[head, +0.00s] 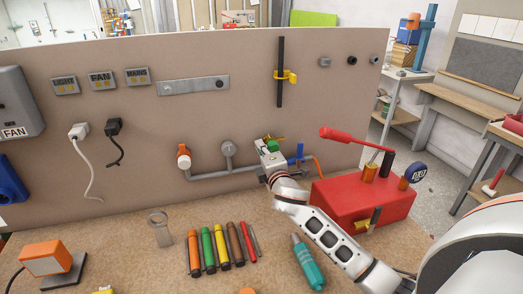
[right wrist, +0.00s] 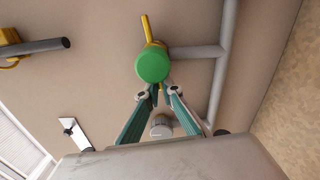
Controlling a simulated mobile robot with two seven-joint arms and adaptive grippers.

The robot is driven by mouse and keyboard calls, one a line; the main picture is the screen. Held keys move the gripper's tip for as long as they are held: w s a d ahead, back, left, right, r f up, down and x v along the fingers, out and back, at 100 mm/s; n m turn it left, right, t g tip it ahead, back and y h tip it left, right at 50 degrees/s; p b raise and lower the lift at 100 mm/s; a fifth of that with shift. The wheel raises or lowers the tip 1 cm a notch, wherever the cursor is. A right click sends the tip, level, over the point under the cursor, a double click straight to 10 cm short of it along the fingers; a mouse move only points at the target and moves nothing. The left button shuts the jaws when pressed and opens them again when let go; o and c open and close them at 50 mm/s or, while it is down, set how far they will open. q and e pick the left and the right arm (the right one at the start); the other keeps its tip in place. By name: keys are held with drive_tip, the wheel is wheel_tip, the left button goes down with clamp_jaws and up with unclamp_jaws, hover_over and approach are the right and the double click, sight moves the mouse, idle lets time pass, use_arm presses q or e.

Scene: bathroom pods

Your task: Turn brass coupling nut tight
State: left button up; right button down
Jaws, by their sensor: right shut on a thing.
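My right gripper (right wrist: 160,90) is at the grey pipework on the upright panel. Its two fingers converge at the lower edge of a green round part (right wrist: 153,67), and the fingertips are close together there. A yellow lever-like piece (right wrist: 148,30) sticks out past the green part. In the head view the green part (head: 277,144) shows just beyond my right gripper (head: 268,152). I cannot make out a brass coupling nut clearly; the hand and the green part may hide it. My left gripper is not in view.
A pressure gauge (head: 228,149) and an orange-topped fitting (head: 183,156) stand left of the gripper on the pipe. A red pump box (head: 350,202) stands at the right.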

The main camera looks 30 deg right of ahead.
drive_tip(key=shift+r+m, duration=0.2)
drive_tip(key=shift+m, duration=0.5)
drive_tip(key=shift+r, duration=0.1)
drive_tip(key=c, duration=2.2)
unclamp_jaws()
drive_tip(key=shift+c, duration=0.2)
drive_tip(key=v, duration=1.2)
